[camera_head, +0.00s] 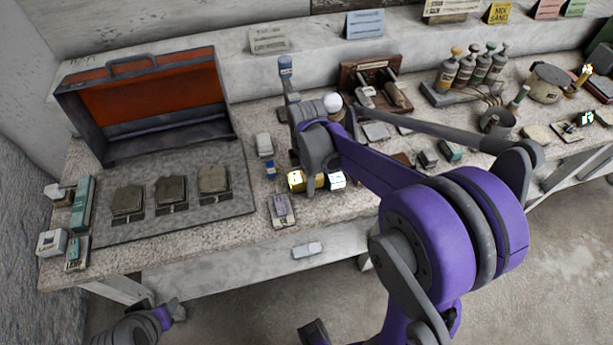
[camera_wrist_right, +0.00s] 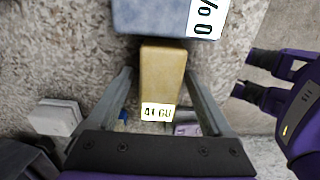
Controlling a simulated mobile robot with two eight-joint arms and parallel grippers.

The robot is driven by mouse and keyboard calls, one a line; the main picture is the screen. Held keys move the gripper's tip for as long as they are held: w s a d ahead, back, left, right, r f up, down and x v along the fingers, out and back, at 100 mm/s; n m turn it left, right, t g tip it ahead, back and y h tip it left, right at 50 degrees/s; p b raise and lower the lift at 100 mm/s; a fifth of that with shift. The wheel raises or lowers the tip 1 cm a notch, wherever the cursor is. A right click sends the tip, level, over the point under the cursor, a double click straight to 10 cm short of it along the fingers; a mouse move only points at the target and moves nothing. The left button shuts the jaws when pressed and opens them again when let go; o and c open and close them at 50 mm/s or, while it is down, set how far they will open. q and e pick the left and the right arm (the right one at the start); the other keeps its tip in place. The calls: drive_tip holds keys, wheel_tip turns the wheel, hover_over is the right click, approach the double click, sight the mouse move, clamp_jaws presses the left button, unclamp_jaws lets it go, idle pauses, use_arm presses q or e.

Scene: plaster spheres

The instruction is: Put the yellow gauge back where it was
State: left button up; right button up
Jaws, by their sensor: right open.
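The yellow gauge (camera_wrist_right: 162,75) is a small yellow block with a white lettered label on one end. In the right wrist view it lies between the two fingers of my right gripper (camera_wrist_right: 158,78), which are spread with gaps on both sides. In the head view a yellow block (camera_head: 296,181) shows on the bench beneath the right hand, partly covered; the right fingertips are hard to make out there. My left gripper (camera_head: 170,312) is low at the bottom left, below the bench front and away from the gauge. Its fingers look apart in the right wrist view (camera_wrist_right: 246,72).
A blue-grey block (camera_wrist_right: 165,15) with a white label sits against or very near the gauge's far end. A grey-white block (camera_wrist_right: 58,117) lies to the left. An open orange-lined case (camera_head: 150,95) and a mat (camera_head: 215,150) with several dark blocks fill the bench's left.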

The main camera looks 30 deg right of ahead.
drive_tip(key=shift+r, duration=0.1)
drive_tip(key=shift+r, duration=0.35)
wheel_tip(320, 180, up, 11)
drive_tip(key=p, duration=0.1)
drive_tip(key=s+a+f+m+t, duration=0.2)
drive_tip(key=s+a+f+m, duration=0.1)
drive_tip(key=s+m, duration=0.4)
drive_tip(key=s+a+f+m+t, duration=0.3)
drive_tip(key=s+a+m, duration=0.1)
drive_tip(key=s+m, duration=0.4)
drive_tip(key=shift+s+f, duration=0.2)
drive_tip(key=shift+f, duration=0.05)
